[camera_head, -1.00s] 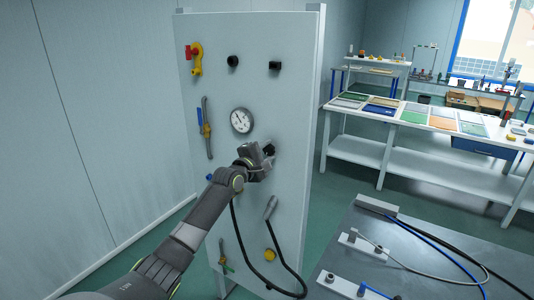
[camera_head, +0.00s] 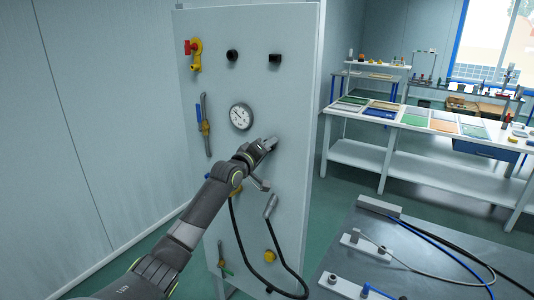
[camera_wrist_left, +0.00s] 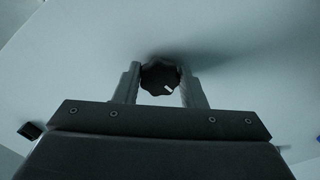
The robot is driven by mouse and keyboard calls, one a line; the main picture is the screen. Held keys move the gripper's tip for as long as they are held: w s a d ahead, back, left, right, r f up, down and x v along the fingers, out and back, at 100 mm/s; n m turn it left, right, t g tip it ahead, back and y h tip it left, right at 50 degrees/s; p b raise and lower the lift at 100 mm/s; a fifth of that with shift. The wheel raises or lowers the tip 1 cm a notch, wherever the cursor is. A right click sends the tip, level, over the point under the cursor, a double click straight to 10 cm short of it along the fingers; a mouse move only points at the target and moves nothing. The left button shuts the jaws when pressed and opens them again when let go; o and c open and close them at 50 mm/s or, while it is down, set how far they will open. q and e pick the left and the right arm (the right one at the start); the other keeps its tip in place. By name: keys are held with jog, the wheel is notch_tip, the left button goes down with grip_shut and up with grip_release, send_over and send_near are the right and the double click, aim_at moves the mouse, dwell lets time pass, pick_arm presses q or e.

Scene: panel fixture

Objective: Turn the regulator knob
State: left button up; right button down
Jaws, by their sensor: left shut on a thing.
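The regulator knob (camera_wrist_left: 160,77) is a dark lobed knob with a short white mark, seen in the left wrist view against the pale panel. My left gripper (camera_wrist_left: 158,85) has one finger on each side of it and is shut on it. In the head view my left gripper (camera_head: 268,145) is at the panel (camera_head: 290,100), below and right of the round pressure gauge (camera_head: 241,117). There the gripper hides the knob. My right gripper is not in view.
The panel also carries a red-and-yellow valve (camera_head: 195,54), two black knobs at the top, a lever valve (camera_head: 205,125) and a black hose (camera_head: 238,235). A grey table (camera_head: 430,250) with cables stands at the right. A workbench (camera_head: 400,155) stands behind.

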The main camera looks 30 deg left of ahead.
pick_arm(q)
jog(key=m+b, duration=0.3)
jog(key=m, duration=0.5)
jog(key=m+b, duration=0.3)
jog(key=m, duration=0.5)
jog(key=m+b, duration=0.3)
jog(key=m, duration=0.6)
jog(key=shift+a+f+b, duration=0.15)
jog(key=shift+a+b, duration=0.1)
jog(key=shift+b, duration=0.05)
jog(key=o, duration=1)
jog(key=shift+s, duration=0.15)
jog(key=s+a+b, duration=0.1)
jog(key=s+b, duration=0.3)
jog(key=s, duration=1.3)
jog(key=shift+b, duration=0.35)
